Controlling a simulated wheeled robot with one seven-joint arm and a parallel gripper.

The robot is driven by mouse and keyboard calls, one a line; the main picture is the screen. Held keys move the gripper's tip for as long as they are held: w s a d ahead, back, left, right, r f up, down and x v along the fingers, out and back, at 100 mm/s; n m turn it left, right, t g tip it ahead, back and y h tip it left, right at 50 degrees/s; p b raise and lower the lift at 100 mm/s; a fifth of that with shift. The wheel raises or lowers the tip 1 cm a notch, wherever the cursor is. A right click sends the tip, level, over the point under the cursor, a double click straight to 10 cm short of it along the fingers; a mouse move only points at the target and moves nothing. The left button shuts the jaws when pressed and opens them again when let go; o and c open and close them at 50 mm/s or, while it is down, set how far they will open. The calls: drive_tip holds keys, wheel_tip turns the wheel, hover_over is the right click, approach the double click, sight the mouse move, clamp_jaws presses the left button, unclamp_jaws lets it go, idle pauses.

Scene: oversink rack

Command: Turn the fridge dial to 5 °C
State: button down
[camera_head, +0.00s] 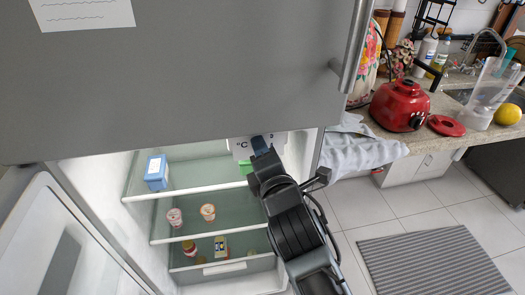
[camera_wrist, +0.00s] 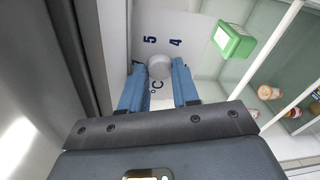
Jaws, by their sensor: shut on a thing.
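The fridge dial (camera_wrist: 160,66) is a pale grey round knob in the wrist view. It sits between the two blue fingertips of my gripper (camera_wrist: 159,72), which is shut on it. The white dial panel (camera_wrist: 187,26) carries a dark "5", a "4" and a "°C" mark. I cannot make out a pointer on the knob, so its setting is unclear. In the head view my gripper (camera_head: 262,146) reaches in under the upper door to the panel (camera_head: 240,145), where "°C" shows. The arm hides the dial there.
The grey upper door (camera_head: 190,70) hangs close above my gripper. A counter (camera_head: 385,135) with a red appliance (camera_head: 399,105) stands right.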

drive_tip(key=shift+f, duration=0.1)
drive_tip(key=c, duration=1.1)
unclamp_jaws()
drive_tip(key=shift+s, duration=0.1)
drive_tip(key=b+v, duration=0.1)
drive_tip(key=v, duration=0.6)
drive_tip(key=shift+s, duration=0.35)
drive_tip(key=shift+d, duration=0.1)
